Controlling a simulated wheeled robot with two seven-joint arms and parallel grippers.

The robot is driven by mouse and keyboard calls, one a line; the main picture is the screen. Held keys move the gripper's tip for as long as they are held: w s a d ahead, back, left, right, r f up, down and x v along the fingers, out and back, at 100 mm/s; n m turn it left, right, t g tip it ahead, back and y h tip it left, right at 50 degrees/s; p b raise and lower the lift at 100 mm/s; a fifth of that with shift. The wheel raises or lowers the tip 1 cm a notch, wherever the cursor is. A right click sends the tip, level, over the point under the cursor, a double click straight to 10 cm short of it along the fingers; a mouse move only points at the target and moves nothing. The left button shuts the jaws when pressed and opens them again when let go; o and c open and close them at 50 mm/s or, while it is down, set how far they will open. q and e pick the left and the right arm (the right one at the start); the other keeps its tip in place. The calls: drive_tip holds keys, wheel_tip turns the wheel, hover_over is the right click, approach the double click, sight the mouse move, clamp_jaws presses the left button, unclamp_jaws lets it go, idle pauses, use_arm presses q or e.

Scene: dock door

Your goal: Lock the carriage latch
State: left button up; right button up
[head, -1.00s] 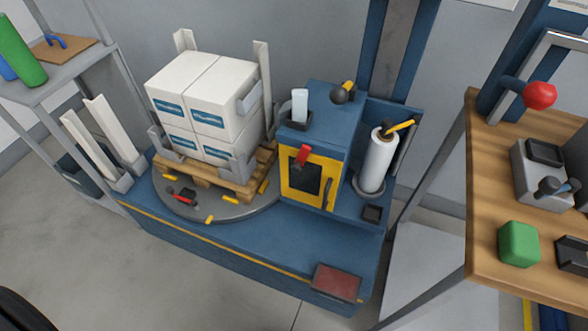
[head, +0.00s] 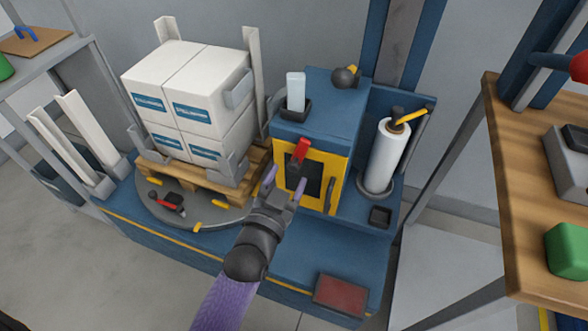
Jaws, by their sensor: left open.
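My left gripper (head: 284,181) is open and empty, in front of the yellow-framed door (head: 313,206) of the blue cabinet. A red lever (head: 302,149) on a dark mount sticks up at that door, just beyond the fingertips; I see no contact. A yellow-and-black lever (head: 412,116) sits over the white film roll (head: 388,155) in the blue carriage at the right. A black ball knob (head: 344,77) with a yellow part is on the cabinet top. None is labelled, so I cannot tell which is the carriage latch. My right gripper is out of view.
White boxes (head: 193,98) stand on a wooden pallet (head: 205,174) on the grey turntable (head: 172,207). A red pedal (head: 341,294) lies at the front right. A wooden bench (head: 535,215) with a green block (head: 569,250) bounds the right side. White corner posts (head: 66,142) stand at left.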

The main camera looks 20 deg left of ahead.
sight(292, 169)
use_arm(q)
drive_tip(key=shift+w+b, duration=0.5)
drive_tip(key=shift+w, duration=1.4)
drive_tip(key=shift+d, duration=0.1)
clamp_jaws()
